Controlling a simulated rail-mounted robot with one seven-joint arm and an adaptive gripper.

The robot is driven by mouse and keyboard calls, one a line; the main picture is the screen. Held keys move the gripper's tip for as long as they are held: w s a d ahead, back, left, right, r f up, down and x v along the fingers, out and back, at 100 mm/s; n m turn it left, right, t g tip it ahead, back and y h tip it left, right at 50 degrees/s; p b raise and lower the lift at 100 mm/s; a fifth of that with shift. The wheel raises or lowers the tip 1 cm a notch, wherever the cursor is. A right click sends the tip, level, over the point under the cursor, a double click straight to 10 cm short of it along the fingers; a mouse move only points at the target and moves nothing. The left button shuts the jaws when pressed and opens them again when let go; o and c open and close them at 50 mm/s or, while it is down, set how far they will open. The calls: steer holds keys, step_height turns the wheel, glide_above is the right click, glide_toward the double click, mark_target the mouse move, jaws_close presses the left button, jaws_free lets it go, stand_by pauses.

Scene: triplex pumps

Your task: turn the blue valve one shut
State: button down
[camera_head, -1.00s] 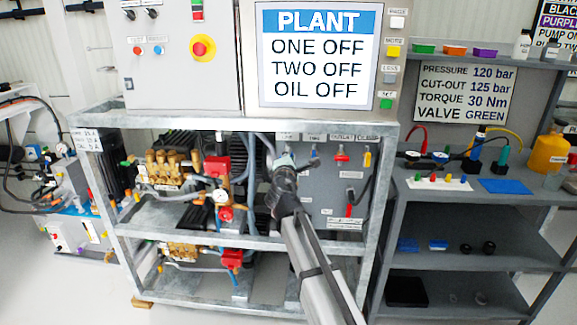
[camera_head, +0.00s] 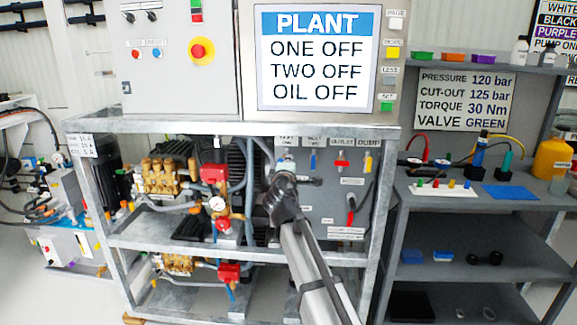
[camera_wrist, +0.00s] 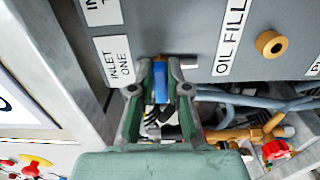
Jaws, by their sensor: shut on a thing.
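In the wrist view the blue valve handle (camera_wrist: 160,82) sits between the two fingers of my gripper (camera_wrist: 160,92), which is shut on it. A brass part shows at its upper end. In this view the handle runs roughly along the text line of the "INLET ONE" label (camera_wrist: 114,61) beside it. In the head view my gripper (camera_head: 284,173) is at the grey panel (camera_head: 330,200), under the left end of its label row. There it hides the valve one handle. A second blue handle (camera_head: 312,160) hangs upright just right of it.
On the panel, a red handle (camera_head: 342,160) and a yellow handle (camera_head: 367,161) stand further right. A lower red lever (camera_head: 350,208) is below them. Pumps, hoses and a gauge (camera_head: 217,204) crowd the left. The frame's top rail (camera_head: 240,127) runs above my gripper.

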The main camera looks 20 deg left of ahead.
steer(key=c, duration=1.1)
jaws_free()
steer(key=shift+c, duration=0.2)
steer(key=s+d, duration=0.2)
steer(key=s, duration=0.9)
steer(key=shift+s, duration=0.4)
